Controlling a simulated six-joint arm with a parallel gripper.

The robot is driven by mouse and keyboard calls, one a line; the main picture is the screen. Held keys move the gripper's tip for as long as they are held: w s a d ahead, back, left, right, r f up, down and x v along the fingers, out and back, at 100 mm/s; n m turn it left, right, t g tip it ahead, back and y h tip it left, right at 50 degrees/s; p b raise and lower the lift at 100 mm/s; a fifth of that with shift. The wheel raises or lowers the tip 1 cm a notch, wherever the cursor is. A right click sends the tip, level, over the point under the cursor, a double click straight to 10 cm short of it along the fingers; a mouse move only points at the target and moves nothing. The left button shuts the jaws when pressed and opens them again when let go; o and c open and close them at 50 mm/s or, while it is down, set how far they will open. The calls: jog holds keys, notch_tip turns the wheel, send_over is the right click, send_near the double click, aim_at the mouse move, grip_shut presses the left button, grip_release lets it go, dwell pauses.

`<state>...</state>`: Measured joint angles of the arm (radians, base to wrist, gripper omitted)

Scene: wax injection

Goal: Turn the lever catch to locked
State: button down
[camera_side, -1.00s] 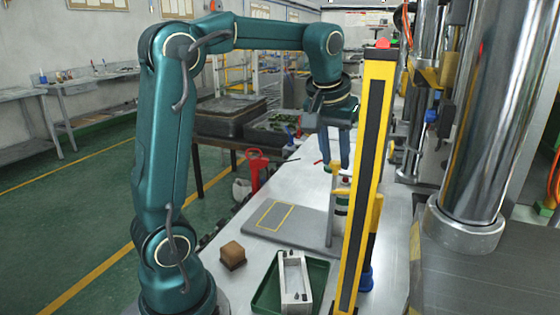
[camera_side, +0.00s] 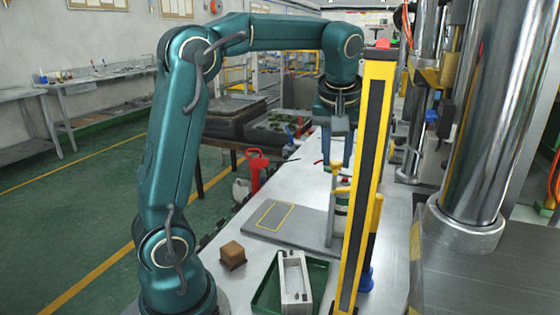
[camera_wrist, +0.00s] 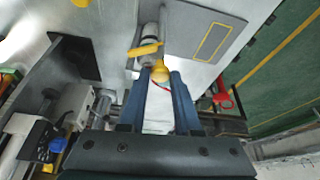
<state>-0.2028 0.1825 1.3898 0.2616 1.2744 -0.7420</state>
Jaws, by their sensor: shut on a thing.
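The lever catch is a yellow handle (camera_wrist: 145,49) with a rounded yellow knob (camera_wrist: 160,71), mounted on a pale cylinder beside a grey upright plate. It also shows in the side view as a small yellow piece (camera_side: 337,166) just left of the yellow-and-black post. My gripper (camera_wrist: 161,74) points at the catch, its two blue fingers on either side of the knob and shut on it. In the side view my gripper (camera_side: 336,160) is above the catch, partly hidden by the post. The contact faces of the fingers are hard to see.
The yellow-and-black post (camera_side: 366,180) stands close to the right of my gripper. A green tray (camera_side: 268,292) with a metal mould and a brown block (camera_side: 232,255) are at the front. A grey plate with a yellow outline (camera_side: 274,216) lies left of the catch.

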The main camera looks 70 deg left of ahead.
jog(key=c, duration=0.6)
grip_release()
jog(key=shift+v, duration=2.6)
